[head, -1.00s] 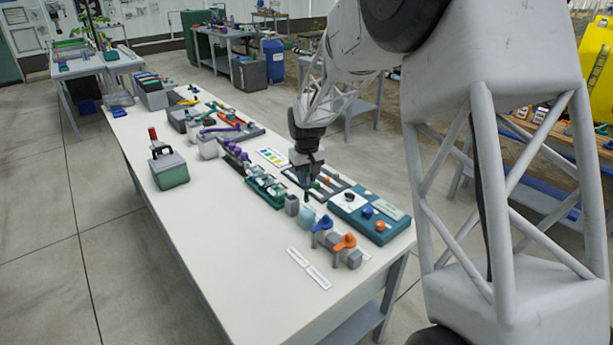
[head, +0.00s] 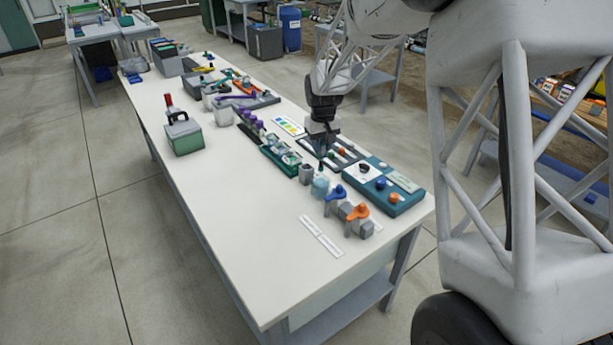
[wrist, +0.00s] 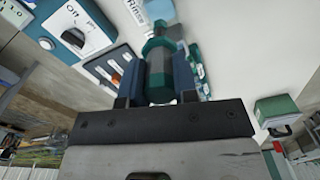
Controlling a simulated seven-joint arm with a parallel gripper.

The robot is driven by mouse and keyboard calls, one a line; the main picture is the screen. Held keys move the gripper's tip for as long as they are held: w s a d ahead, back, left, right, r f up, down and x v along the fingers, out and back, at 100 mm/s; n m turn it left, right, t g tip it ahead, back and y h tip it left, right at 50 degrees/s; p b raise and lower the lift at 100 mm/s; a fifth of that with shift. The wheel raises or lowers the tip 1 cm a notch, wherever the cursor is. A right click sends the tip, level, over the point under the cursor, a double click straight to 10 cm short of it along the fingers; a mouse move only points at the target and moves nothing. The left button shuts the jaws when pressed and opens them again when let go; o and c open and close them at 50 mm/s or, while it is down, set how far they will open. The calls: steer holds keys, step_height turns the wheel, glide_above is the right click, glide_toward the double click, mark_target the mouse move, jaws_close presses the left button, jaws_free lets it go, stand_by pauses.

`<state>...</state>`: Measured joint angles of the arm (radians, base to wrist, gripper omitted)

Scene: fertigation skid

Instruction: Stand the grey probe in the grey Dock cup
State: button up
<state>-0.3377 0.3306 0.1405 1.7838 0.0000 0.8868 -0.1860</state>
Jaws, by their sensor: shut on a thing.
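A teal panel (head: 410,205) with knobs lies right of my gripper. Blue (head: 335,192) and orange (head: 358,210) valve handles stand in front. A green rack (head: 280,163) is to the left. A green-and-grey case (head: 184,139) stands further left. The bench's front left is clear.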

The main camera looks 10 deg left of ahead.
steer(key=w+a, duration=0.5)
steer(key=shift+w+a+f, duration=0.2)
steer(key=shift+w+a, duration=0.15)
steer(key=shift+f, duration=0.2)
stand_by(0.4)
glide_above(306, 174)
steer(key=w, duration=0.3)
step_height(306, 174, down, 8)
steer(key=shift+s+a, duration=0.15)
steer(key=shift+s, duration=0.05)
stand_by(0.4)
steer(key=shift+f, duration=0.1)
steer(key=o, duration=1.1)
steer(key=shift+c, duration=0.2)
